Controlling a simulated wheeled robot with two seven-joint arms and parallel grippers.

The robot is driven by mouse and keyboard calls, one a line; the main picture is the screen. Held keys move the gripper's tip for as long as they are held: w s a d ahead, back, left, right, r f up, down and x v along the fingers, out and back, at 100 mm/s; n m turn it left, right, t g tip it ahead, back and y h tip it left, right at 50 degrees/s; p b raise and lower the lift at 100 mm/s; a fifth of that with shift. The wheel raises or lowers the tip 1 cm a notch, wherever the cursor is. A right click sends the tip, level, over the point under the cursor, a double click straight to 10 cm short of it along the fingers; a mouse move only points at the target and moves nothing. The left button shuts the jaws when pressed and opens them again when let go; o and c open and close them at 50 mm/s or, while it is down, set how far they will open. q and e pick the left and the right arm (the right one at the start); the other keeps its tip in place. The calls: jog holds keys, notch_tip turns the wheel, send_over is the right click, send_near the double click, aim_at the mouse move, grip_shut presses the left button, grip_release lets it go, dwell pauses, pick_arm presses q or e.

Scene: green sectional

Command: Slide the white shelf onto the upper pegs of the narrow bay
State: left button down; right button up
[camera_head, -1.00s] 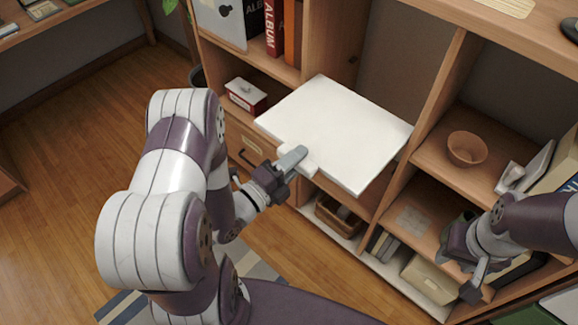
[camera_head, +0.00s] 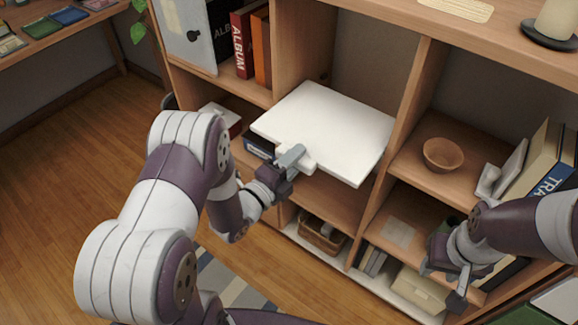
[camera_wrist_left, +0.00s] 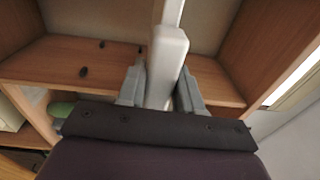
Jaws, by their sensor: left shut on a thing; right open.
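The white shelf (camera_head: 325,125) is a flat board at the mouth of the narrow bay (camera_head: 375,60), its far part between the dividers and its near left corner overlapping the left bay in the picture. My left gripper (camera_head: 297,160) is shut on the pale block at the shelf's near edge. The left wrist view shows the block (camera_wrist_left: 167,65) between both fingers and the board edge-on. Dark pegs (camera_wrist_left: 83,71) stand out from the bay wall there; whether the shelf touches any is unclear. My right gripper (camera_head: 452,285) is open and empty at the lower right bay.
The narrow bay's right divider (camera_head: 408,115) stands close beside the shelf. A bowl (camera_head: 443,155) and books (camera_head: 540,165) occupy the right bay. Albums (camera_head: 243,45) stand upper left, a red-and-white box (camera_head: 222,118) below. A basket (camera_head: 321,235) sits at the bottom of the narrow bay.

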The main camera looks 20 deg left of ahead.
aim_at(328, 125)
pick_arm(q)
jog(key=shift+b+x, duration=0.3)
jog(key=shift+x, duration=0.8)
jog(key=shift+b+x, duration=1.6)
jog(key=shift+x, duration=1.9)
jog(key=shift+a+f+b+x, duration=0.15)
jog(key=shift+b+x, duration=0.25)
jog(key=shift+x, duration=0.35)
jog(key=shift+a+f+b+x, duration=0.15)
jog(key=shift+b+x, duration=0.25)
jog(key=shift+x, duration=0.3)
jog(key=shift+d+f+b+x, duration=0.15)
jog(key=shift+b+x, duration=0.25)
jog(key=shift+x, duration=0.35)
jog(key=shift+w+f, duration=0.15)
jog(key=shift+w, duration=0.2)
jog(key=shift+f+b, duration=0.6)
jog(key=shift+b, duration=0.25)
